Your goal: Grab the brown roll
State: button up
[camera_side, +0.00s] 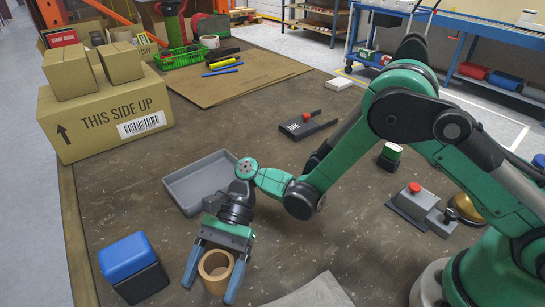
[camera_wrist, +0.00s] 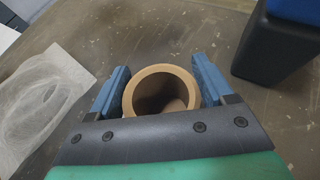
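The brown roll (camera_side: 214,284) is a short, hollow tan tube standing upright on the dark table in the side view. It also shows in the wrist view (camera_wrist: 138,80), seen from above into its opening. My gripper (camera_side: 209,288) points down over it with blue fingers on either side of the roll. The fingers are apart, with a small gap visible on the left in the side view. In the wrist view my gripper (camera_wrist: 160,66) has one finger close to each side of the rim. Contact cannot be made out.
A blue-and-black box (camera_side: 134,268) stands left of the roll. A grey tray (camera_side: 198,180) lies behind it. A crinkled translucent sheet (camera_wrist: 45,105) lies beside it. Cardboard boxes (camera_side: 105,120) stand at back left. Open table lies between the tray and the black-and-red device (camera_side: 308,125).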

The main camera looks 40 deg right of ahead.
jog(key=c, duration=0.8)
jog(key=shift+r, duration=0.1)
